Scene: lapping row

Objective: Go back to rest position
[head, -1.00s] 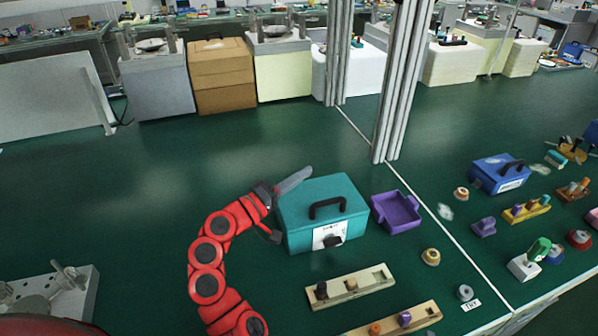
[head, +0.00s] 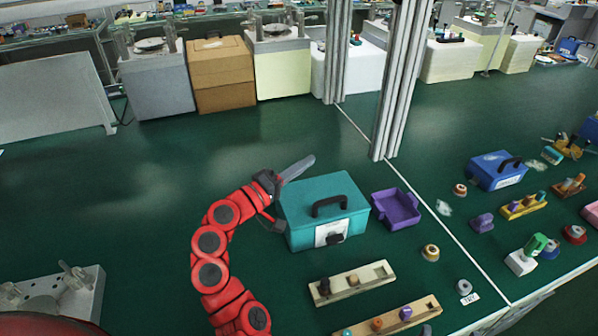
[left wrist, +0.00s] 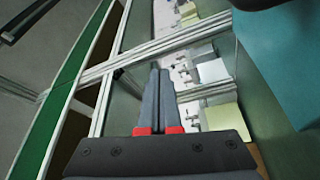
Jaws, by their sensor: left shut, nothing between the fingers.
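My left gripper (head: 297,167) comes in on the red arm and hovers over the green bench, at the upper left corner of the teal box (head: 298,225). Its dark fingers are together with nothing between them. In the left wrist view the shut fingers (left wrist: 158,101) point away from the bench, and part of the teal box (left wrist: 290,60) shows at the upper right. The teal box is closed, with a dark handle and a white label on its front. I cannot tell whether the gripper touches the box. My right gripper is out of view.
A purple tray (head: 396,208) sits right of the teal box. Wooden strips with knobs (head: 352,283) lie in front. Metal posts (head: 395,90) rise behind. A blue box (head: 497,170) and small parts are at right. The green bench (head: 130,210) is clear at left.

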